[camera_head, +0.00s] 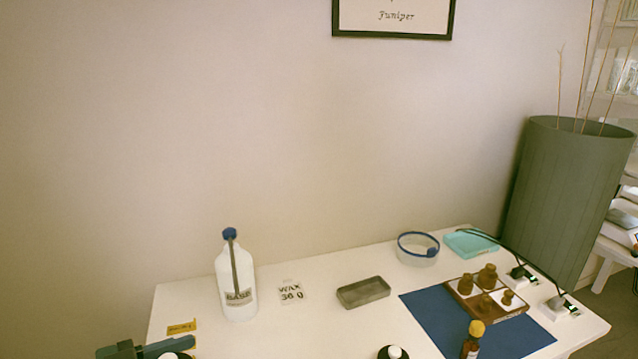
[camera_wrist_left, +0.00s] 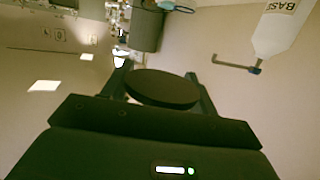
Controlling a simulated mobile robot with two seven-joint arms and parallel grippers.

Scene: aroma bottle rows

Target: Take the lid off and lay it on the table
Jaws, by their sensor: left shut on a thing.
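A dark round lid (camera_wrist_left: 162,90) sits between the fingers of my left gripper (camera_wrist_left: 158,82) in the left wrist view. The fingers are shut on its sides. What lies below the lid is hidden. My right gripper is not in view.
A white BASE bottle (camera_head: 236,285) with a blue top stands right of my left gripper. A grey tray (camera_head: 363,292), a clear blue-rimmed bowl (camera_head: 417,257), a blue mat (camera_head: 425,305) and a wooden bottle rack (camera_head: 512,312) lie further right.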

